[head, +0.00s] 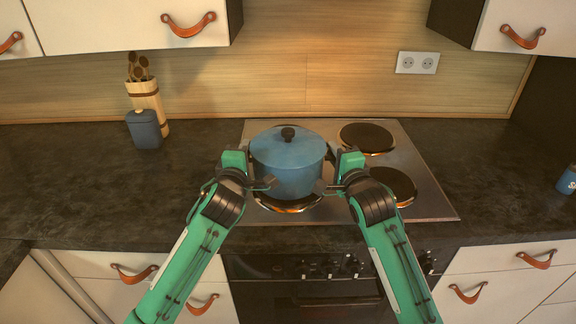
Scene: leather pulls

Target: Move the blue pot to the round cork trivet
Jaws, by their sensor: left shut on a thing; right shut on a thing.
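The blue pot (288,168), with a blue lid and a dark knob, is over the front left burner (289,206) of the hob. My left gripper (262,183) is shut at the pot's left side, and my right gripper (325,186) is shut at its right side. The pot's handles are hidden by the grippers. The pot looks upright; I cannot tell whether it touches the burner or is slightly raised. I do not see a round cork trivet in this view.
The hob (424,190) has two dark burners at right. A blue canister (144,129) and a utensil holder (148,101) stand at the back left. A blue object (567,180) is at the right edge. Dark counter (130,195) is clear left of the hob.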

